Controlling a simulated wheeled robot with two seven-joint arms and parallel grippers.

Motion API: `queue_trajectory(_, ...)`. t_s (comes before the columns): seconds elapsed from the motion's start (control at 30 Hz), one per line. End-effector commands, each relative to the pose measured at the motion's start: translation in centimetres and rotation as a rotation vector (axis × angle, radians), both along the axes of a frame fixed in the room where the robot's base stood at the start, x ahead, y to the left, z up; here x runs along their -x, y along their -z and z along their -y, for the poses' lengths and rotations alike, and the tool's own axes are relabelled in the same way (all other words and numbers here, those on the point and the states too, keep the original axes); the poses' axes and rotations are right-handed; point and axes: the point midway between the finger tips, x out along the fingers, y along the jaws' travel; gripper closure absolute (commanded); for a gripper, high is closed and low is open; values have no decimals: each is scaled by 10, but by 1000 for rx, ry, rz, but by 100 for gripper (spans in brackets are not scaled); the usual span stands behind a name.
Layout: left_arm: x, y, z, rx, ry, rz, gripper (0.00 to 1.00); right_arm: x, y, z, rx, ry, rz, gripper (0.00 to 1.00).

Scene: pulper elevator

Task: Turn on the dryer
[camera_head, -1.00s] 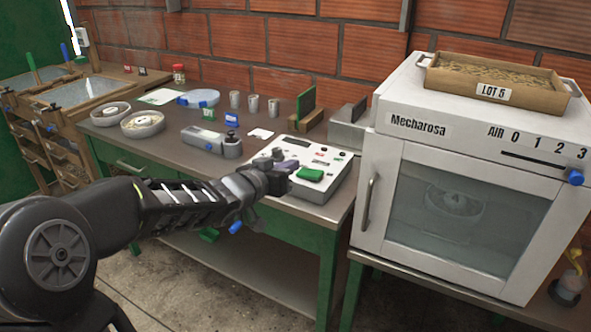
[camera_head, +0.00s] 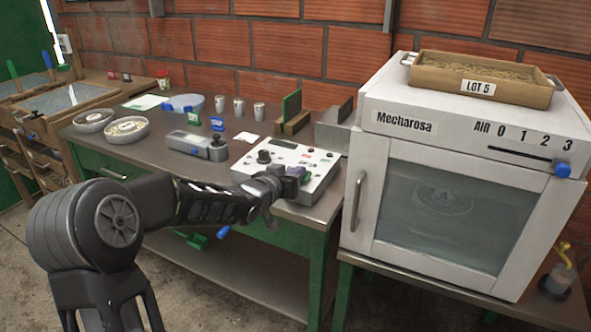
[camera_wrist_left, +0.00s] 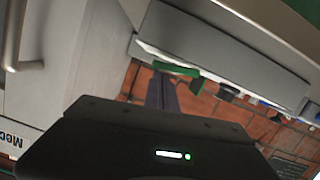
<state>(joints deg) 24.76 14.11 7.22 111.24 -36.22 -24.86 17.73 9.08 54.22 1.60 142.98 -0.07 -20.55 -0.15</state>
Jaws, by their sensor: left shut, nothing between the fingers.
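The dryer is the white cabinet marked Mecharosa (camera_head: 372,195) at the right, with a glass door and an AIR 0 to 3 scale. Its blue slider knob (camera_head: 563,170) sits at the right end, below the 3. A white control box (camera_head: 262,158) with a black knob and small buttons stands on the table left of it. My left gripper (camera_head: 303,174) is shut and empty, over the box's front right part.
A wooden tray marked LOT 5 (camera_head: 480,78) rests on the dryer. The table (camera_head: 150,125) also holds bowls, metal cups and a grey device (camera_head: 197,145). A brick wall closes off the back.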

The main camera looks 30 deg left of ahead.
Motion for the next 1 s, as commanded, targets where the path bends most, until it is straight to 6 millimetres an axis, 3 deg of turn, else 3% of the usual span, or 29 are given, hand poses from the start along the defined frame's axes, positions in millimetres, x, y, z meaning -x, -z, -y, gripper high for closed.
queue_trajectory(0.27,0,2,0,-7,0,0,100,0,4,0,0,0,0,56)
queue_trajectory(0.5,0,17,-1,-106,-1,4,100,0,44,0,0,-1,0,56)
queue_trajectory(0.57,0,7,-1,-108,-2,0,100,0,33,0,1,0,-1,56)
queue_trajectory(0.83,-1,5,-1,-106,-2,-3,100,0,30,0,0,-1,0,56)
queue_trajectory(1.0,-5,-12,4,-108,0,1,100,0,23,0,0,-1,0,56)
